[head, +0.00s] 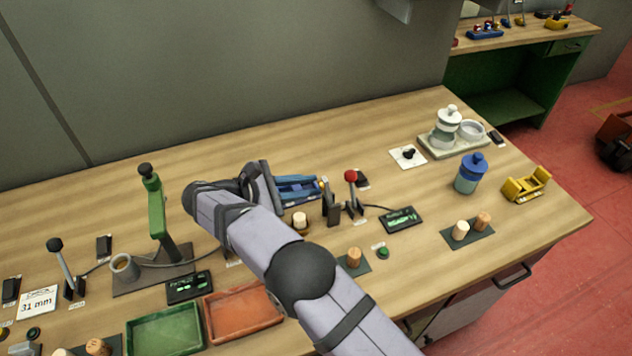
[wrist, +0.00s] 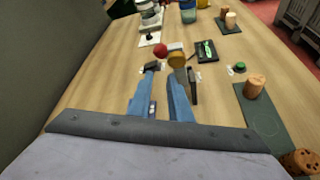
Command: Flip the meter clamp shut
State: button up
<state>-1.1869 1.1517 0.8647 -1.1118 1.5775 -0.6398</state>
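The meter clamp's lever with its red ball knob (head: 351,176) stands nearly upright from its small base on the bench, beside the black meter (head: 402,220) with a lit green display. A cable runs from the clamp to the meter. In the wrist view the red knob (wrist: 160,51) is just beyond the fingertips, and the meter (wrist: 206,51) is further to the right. My gripper (head: 318,188) is open, its blue fingers pointing towards the lever, left of the knob. The wrist view shows a gap between the fingers (wrist: 162,70). A yellowish round piece (wrist: 177,59) shows at the right fingertip; I cannot tell what it is.
A cork (head: 354,256) and green button (head: 383,252) are nearer the front. A green lever press (head: 155,205) stands left. Bench behind the clamp is mostly clear.

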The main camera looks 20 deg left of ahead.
jog(key=o, duration=0.5)
jog(key=s+d+r+m+g+y+p, duration=0.3)
jog(key=s+g+y+p, duration=0.4)
jog(key=p, duration=0.6)
jog(key=w+d+f+m+g+b, duration=0.1)
jog(key=d+f+m+b, duration=0.3)
jog(key=d, duration=0.7)
jog(key=w+d+r+m+g+b, duration=0.1)
jog(key=d+m+b, duration=0.2)
jog(key=d+m, duration=0.5)
jog(key=s+d+f+m+g+b, duration=0.1)
jog(key=s+d+f+m+b, duration=0.15)
jog(key=s+d+m, duration=0.4)
jog(key=s+d+f+m+g+b, duration=0.1)
jog(key=s+d+f+m+b, duration=0.2)
jog(key=s+d, duration=0.65)
notch_tip(320, 180, up, 10)
jog(key=n+t+p, duration=0.3)
jog(key=t+p, duration=0.1)
jog(key=p, duration=0.3)
send_over(350, 172)
jog(key=s, duration=0.2)
jog(key=shift+s+a, duration=0.1)
jog(key=shift+s, duration=0.1)
jog(key=shift+p+x, duration=1.35)
jog(key=shift+x, duration=2.35)
